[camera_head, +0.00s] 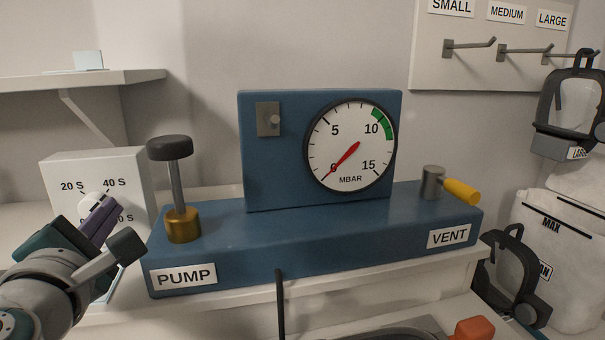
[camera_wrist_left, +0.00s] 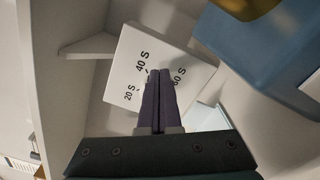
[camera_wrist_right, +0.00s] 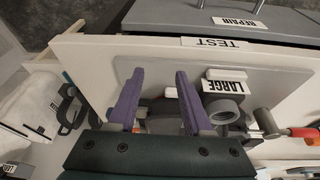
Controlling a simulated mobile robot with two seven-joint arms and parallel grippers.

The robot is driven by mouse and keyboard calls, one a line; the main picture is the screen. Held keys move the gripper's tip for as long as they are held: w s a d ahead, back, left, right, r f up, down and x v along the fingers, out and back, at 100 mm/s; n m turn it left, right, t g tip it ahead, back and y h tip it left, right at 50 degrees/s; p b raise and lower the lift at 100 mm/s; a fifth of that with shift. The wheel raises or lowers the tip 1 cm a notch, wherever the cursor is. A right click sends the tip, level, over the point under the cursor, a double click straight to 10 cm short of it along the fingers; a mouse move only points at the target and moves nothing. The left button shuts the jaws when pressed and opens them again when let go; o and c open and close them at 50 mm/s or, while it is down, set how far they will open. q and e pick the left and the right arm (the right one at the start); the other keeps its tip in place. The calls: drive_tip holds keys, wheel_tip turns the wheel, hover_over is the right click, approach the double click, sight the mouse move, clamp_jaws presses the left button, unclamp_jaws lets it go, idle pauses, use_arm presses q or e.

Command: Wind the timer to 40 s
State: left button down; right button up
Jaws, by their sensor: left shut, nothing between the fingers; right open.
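The timer (camera_head: 128,172) is a white box at the left of the bench, with 20 S, 40 S and a partly covered 60 S mark on its face. A white round knob (camera_head: 92,203) shows partly behind my left gripper (camera_head: 104,205). In the left wrist view the shut, empty fingers (camera_wrist_left: 160,76) reach over the middle of the timer face (camera_wrist_left: 137,52), and they hide the knob. I cannot tell whether they touch it or where its pointer stands. My right gripper (camera_wrist_right: 158,84) is open and empty, away from the timer, before a tray marked TEST.
A blue pump unit (camera_head: 330,245) with a plunger (camera_head: 176,185), a gauge (camera_head: 350,146) near 0 and a yellow vent handle (camera_head: 461,191) stands right beside the timer. A shelf (camera_head: 80,80) is above left. Masks (camera_head: 575,105) hang at right.

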use_arm(q)
drive_tip(key=shift+s+d, duration=0.1)
drive_tip(key=shift+d, duration=0.1)
drive_tip(key=p+v, duration=0.1)
drive_tip(key=v, duration=0.4)
drive_tip(key=shift+s+d, duration=0.15)
drive_tip(key=shift+s, duration=0.25)
use_arm(e)
drive_tip(key=shift+r, duration=0.5)
use_arm(q)
drive_tip(key=shift+r, duration=0.1)
